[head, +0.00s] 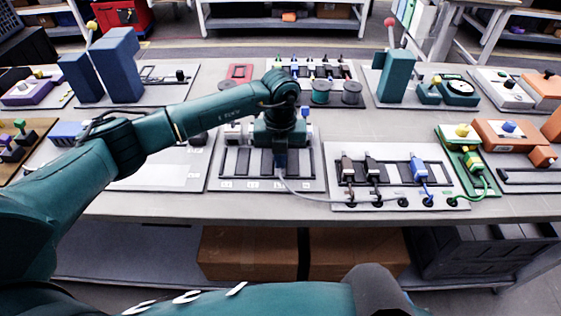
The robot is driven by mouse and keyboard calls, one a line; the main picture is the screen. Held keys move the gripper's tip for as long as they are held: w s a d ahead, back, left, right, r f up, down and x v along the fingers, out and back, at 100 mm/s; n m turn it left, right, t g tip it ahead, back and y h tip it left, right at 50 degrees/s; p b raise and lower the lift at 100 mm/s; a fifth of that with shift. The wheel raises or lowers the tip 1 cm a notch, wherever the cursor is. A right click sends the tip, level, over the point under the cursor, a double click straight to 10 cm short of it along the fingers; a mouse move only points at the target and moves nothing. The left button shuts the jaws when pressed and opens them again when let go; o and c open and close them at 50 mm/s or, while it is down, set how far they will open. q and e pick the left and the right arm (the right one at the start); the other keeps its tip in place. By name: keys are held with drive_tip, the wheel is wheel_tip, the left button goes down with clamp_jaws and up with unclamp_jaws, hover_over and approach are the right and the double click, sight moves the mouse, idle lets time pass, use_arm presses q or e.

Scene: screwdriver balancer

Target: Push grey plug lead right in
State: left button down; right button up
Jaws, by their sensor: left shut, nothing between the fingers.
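My left gripper (281,161) is shut and empty, pointing down over the slotted panel (230,183) at the middle of the bench. A thin grey lead (318,197) runs from the front of the panel to its right up to just below my fingertips. The grey plug at that end is hidden by or too small beside my gripper, so I cannot tell how deep it sits. My right gripper is not in view.
The panel to the right (335,153) holds two dark plugs (372,170) and a blue plug (418,170) with their leads. A green-cabled unit (474,160) stands further right. Reels (320,92) stand behind my gripper. A bare light plate (160,178) lies left.

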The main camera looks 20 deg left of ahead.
use_arm(q)
drive_tip(key=shift+s, duration=0.2)
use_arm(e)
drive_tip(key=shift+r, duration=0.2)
use_arm(q)
drive_tip(key=shift+s+d+p, duration=0.15)
drive_tip(key=shift+s+p, duration=0.25)
drive_tip(key=shift+p, duration=0.05)
wheel_tip(320, 180, up, 7)
drive_tip(key=p, duration=0.4)
drive_tip(key=shift+p, duration=0.4)
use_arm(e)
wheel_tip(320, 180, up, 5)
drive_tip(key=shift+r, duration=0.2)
